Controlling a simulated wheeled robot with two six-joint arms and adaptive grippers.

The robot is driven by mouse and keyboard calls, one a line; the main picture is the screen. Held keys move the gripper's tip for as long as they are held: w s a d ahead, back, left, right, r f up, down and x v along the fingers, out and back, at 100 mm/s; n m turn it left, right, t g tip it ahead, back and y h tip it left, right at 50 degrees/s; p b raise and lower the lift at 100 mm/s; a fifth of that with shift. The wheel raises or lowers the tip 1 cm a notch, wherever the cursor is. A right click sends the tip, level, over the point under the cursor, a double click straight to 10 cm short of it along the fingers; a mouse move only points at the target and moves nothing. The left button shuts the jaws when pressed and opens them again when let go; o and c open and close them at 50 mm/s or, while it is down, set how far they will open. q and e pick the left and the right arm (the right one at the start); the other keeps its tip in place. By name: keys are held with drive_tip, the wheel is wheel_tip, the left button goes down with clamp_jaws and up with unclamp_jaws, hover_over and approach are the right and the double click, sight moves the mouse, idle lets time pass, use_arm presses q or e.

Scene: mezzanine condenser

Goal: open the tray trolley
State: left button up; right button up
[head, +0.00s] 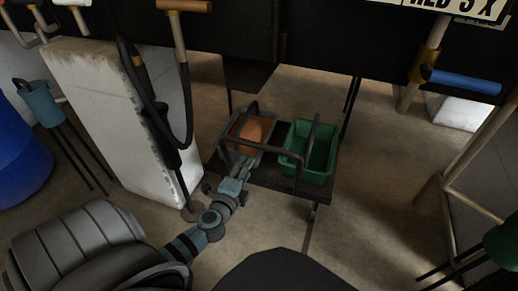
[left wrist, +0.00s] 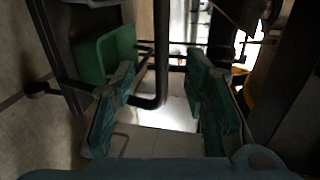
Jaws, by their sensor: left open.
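The tray trolley (head: 318,196) is a low dark cart in the middle of the head view. A green basket (head: 323,172) stands on its right part and a grey basket with something orange (head: 255,130) on its left part. A dark bent bar (head: 272,153) runs in front of the baskets. My left gripper (head: 243,167) is open at the near left side of this bar. In the left wrist view the open fingers (left wrist: 160,72) are on either side of the dark bar (left wrist: 151,102); I cannot tell whether they touch it. My right gripper is not in view.
A white block (head: 108,110) with a dark hose (head: 150,100) stands left of the trolley. A grey ribbed object (head: 75,250) is at the lower left and a blue drum (head: 20,160) at the far left. Floor is open right of the trolley.

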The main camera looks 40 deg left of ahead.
sight(258, 148)
use_arm(q)
drive_tip(key=b+x, duration=0.2)
drive_tip(key=x, duration=1.1)
drive_tip(key=shift+a+b, duration=0.1)
drive_tip(key=shift+b, duration=0.3)
drive_tip(key=shift+w+a, duration=0.1)
drive_tip(key=shift+w, duration=0.25)
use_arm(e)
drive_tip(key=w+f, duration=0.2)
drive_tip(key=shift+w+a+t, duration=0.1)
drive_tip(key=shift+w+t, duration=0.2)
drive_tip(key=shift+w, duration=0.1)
use_arm(q)
clamp_jaws()
